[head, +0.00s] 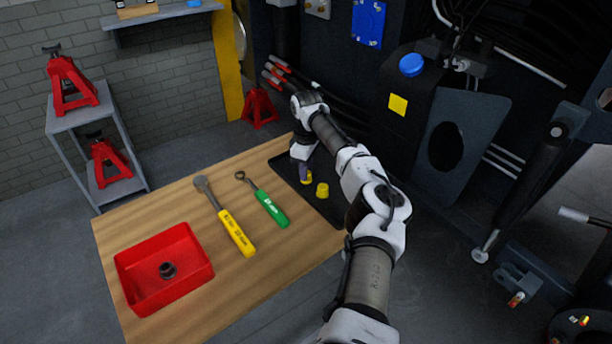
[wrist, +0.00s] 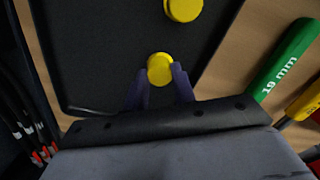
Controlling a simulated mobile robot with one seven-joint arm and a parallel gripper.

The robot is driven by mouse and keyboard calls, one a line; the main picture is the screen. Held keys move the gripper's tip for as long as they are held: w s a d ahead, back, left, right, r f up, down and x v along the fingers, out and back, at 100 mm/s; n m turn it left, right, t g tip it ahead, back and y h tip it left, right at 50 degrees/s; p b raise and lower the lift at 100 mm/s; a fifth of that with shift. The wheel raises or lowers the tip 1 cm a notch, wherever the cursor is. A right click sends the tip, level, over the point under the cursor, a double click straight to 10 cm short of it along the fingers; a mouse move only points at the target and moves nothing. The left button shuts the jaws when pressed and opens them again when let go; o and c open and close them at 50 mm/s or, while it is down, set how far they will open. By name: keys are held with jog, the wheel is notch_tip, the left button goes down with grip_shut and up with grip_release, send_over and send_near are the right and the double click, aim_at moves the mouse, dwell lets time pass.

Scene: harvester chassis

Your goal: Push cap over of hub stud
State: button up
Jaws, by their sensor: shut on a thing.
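My gripper (head: 306,174) is low over the black tray (head: 331,208) on the wooden bench. In the wrist view, its two purple fingers (wrist: 160,88) are shut on a round yellow cap (wrist: 160,69), one finger on each side. That cap (head: 308,181) shows only in part in the head view. A second yellow cap (head: 322,190) stands apart in the tray beside it; it also shows at the top of the wrist view (wrist: 184,8). I cannot clearly make out which part is the hub stud.
A green-handled wrench (head: 270,205), a yellow-handled tool (head: 234,232) and a red bin (head: 165,268) holding a dark fitting (head: 167,270) are on the bench. The dark chassis (head: 440,130) stands right. Red-tipped hoses (head: 274,76) are behind my gripper.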

jog(key=shift+r+p, duration=2.75)
jog(key=shift+r, duration=0.3)
jog(key=shift+f, duration=0.1)
